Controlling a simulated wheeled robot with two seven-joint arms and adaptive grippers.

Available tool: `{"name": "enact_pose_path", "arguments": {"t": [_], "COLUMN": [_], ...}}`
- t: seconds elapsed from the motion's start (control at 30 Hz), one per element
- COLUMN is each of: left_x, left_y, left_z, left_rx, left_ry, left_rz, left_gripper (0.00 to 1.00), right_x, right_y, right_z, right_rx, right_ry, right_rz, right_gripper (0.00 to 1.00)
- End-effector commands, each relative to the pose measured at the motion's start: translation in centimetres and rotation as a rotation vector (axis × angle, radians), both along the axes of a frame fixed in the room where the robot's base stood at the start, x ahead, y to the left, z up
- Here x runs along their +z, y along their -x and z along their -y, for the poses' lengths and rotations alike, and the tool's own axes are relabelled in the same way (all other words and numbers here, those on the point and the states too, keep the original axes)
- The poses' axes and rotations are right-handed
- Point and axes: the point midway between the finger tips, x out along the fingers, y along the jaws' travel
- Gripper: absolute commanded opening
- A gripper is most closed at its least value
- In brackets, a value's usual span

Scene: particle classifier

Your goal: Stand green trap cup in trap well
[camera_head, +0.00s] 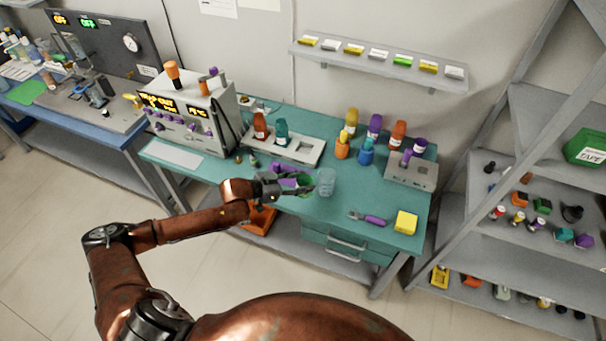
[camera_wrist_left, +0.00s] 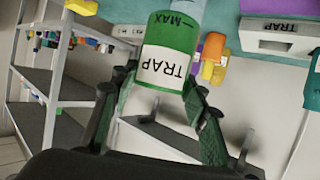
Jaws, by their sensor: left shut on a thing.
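The green trap cup (camera_wrist_left: 168,50) has a white label reading TRAP and a MAX mark. My left gripper (camera_wrist_left: 160,85) is shut on it, with a finger on each side. In the head view the left gripper (camera_head: 292,187) is above the teal bench, and a little of the green cup (camera_head: 304,181) shows at its fingers. A pale block labelled TRAP (camera_wrist_left: 276,40) is at the upper right of the wrist view, apart from the cup. My right gripper is not in view.
A clear beaker (camera_head: 325,182) stands just right of the left gripper. A white rack (camera_head: 303,157) with bottles is behind it. A grey block (camera_head: 411,174), several bottles, purple-handled pliers (camera_head: 368,218) and a yellow block (camera_head: 406,222) are to the right. The front right bench is partly clear.

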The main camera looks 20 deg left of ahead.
Motion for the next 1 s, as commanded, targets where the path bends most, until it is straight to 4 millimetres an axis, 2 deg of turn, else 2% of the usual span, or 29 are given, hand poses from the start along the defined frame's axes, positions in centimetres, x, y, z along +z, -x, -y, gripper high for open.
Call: {"name": "enact_pose_path", "arguments": {"t": [0.13, 0.2, 0.27, 0.33, 0.67, 1.0], "left_x": [1.0, 1.7, 2.5, 3.3, 7.2, 9.1], "left_y": [1.3, 2.2, 2.8, 3.7, 7.9, 10.3], "left_z": [-0.8, 0.1, -0.3, 0.3, 1.1, 1.8], "left_rx": [0.093, 0.134, 0.192, 0.241, 0.522, 0.675], "left_ry": [0.005, 0.008, 0.007, 0.006, 0.008, -0.002], "left_rz": [-0.002, -0.001, 0.0, 0.001, 0.001, 0.002], "left_gripper": [0.17, 0.17, 0.17, 0.17, 0.17, 0.17], "right_x": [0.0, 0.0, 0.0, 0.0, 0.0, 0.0], "right_y": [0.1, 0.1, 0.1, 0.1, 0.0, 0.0], "right_z": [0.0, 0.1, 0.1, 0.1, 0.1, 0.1], "right_rx": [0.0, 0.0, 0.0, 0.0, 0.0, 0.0], "right_ry": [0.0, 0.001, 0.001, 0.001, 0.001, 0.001], "right_rz": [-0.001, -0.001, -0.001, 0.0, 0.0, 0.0], "right_gripper": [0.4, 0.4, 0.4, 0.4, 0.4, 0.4]}}
